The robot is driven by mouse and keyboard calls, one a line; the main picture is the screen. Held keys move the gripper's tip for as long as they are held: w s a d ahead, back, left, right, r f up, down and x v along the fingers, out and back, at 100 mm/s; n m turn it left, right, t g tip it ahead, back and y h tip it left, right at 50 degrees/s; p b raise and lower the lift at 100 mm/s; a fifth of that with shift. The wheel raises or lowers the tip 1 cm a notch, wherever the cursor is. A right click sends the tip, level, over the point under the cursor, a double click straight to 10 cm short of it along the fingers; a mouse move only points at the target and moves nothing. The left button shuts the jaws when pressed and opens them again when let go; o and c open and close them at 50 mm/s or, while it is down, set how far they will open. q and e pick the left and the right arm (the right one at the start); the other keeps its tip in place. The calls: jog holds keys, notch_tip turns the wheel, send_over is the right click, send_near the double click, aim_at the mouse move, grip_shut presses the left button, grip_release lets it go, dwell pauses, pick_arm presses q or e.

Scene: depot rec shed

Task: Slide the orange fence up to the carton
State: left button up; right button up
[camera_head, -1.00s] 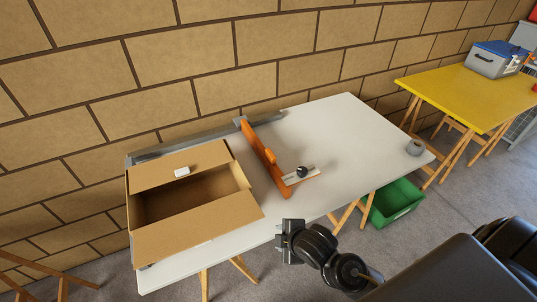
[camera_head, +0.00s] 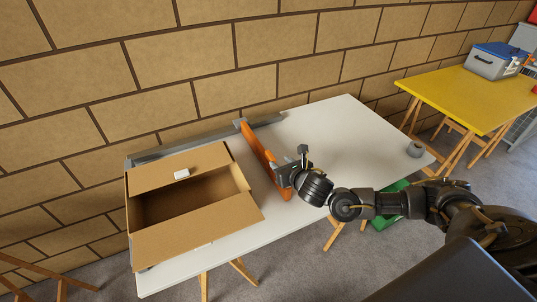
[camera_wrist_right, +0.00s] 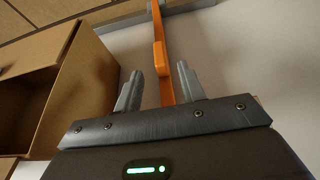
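The orange fence (camera_head: 257,143) stands on the white table, its far end at a grey rail (camera_head: 200,139) along the table's back edge. The open cardboard carton (camera_head: 190,242) is to its left, with a strip of bare table between them. In the right wrist view the open fingers (camera_wrist_right: 159,88) are on either side of the fence (camera_wrist_right: 158,50), with gaps visible. The carton (camera_wrist_right: 72,90) is left of the fingers there. My left gripper is not in view.
A small white item (camera_head: 181,174) lies on the carton's back flap. A green crate (camera_head: 388,222) is below, partly hidden by my arm. A yellow table (camera_head: 455,100) stands at right.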

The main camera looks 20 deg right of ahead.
aim_at(272, 156)
jog(key=shift+w+f, duration=0.15)
jog(key=shift+w, duration=0.3)
jog(key=p+x, duration=0.1)
jog(key=x, duration=0.9)
jog(key=shift+s+a+f+p, duration=0.1)
jog(key=shift+p, duration=0.25)
grip_shut()
